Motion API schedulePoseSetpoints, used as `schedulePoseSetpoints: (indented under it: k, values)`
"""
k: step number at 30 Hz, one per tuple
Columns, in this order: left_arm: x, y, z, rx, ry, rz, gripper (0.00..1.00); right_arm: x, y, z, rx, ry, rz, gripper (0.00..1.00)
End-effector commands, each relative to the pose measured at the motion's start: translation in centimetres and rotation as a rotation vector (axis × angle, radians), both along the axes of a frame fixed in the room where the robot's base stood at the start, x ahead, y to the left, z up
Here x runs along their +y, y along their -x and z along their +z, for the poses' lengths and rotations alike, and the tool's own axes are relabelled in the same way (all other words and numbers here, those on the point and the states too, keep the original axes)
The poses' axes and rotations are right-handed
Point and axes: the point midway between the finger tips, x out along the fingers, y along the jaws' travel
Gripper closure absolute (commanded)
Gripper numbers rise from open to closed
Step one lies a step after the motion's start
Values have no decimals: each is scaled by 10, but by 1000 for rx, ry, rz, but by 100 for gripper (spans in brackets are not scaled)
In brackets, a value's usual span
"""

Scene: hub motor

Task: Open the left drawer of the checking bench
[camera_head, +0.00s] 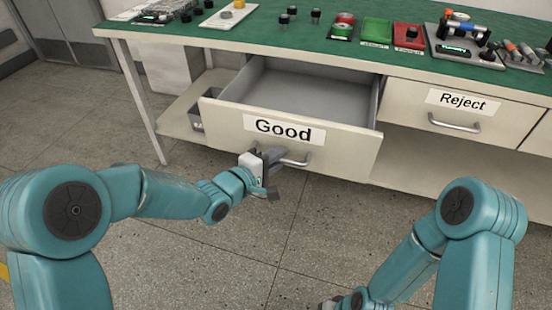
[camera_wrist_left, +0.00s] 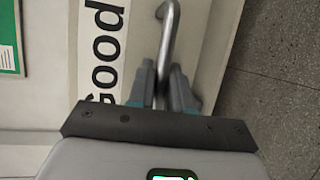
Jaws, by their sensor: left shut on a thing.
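The left drawer (camera_head: 345,147), labelled "Good", is pulled out from the checking bench (camera_head: 240,38), and its grey inside shows empty. My left gripper (camera_head: 277,160) is at the drawer's bar handle (camera_head: 297,162). In the left wrist view the fingers of my left gripper (camera_wrist_left: 163,88) are shut on the metal handle (camera_wrist_left: 170,35), one on each side. The "Good" label (camera_wrist_left: 100,50) shows beside it. My right arm shows at the lower right of the head view, its gripper mostly cut off at the bottom edge.
The right drawer (camera_head: 410,108), labelled "Reject", is shut. On the green bench top are a green tray (camera_head: 376,31), a red tray (camera_head: 408,36), several small black parts and a tool tray (camera_head: 465,48). A lower shelf (camera_head: 178,117) is under the bench. The floor in front is clear.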

Motion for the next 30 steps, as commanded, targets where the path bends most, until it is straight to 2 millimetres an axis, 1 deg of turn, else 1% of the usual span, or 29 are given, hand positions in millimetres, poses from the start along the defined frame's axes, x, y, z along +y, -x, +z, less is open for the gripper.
schedulePoseSetpoints:
  k: [5, 6, 14, 17, 20, 23, 30]
  values:
    - [0, -1, 1, -2, 1, 2, 100, 0, 0, 0, 0, 0, 0, 39]
    - [0, -1, 1, -2, 1, 2, 75, 0, 0, 0, 0, 0, 0, 39]
    - [1, 1, 1, -2, 1, 0, 75, 0, 0, 0, 0, 0, 0, 39]
    - [4, 5, 2, -2, 0, 1, 75, 0, 0, 2, 0, 0, 0, 39]
    - [13, 15, 6, 0, 0, 2, 75, 1, 1, 6, 1, 0, 3, 39]
    - [28, 32, 11, 0, 0, 3, 75, 2, 2, 12, 3, -2, 6, 39]
    - [70, 80, 23, 1, 1, 5, 75, 4, 4, 26, 7, -3, 17, 39]
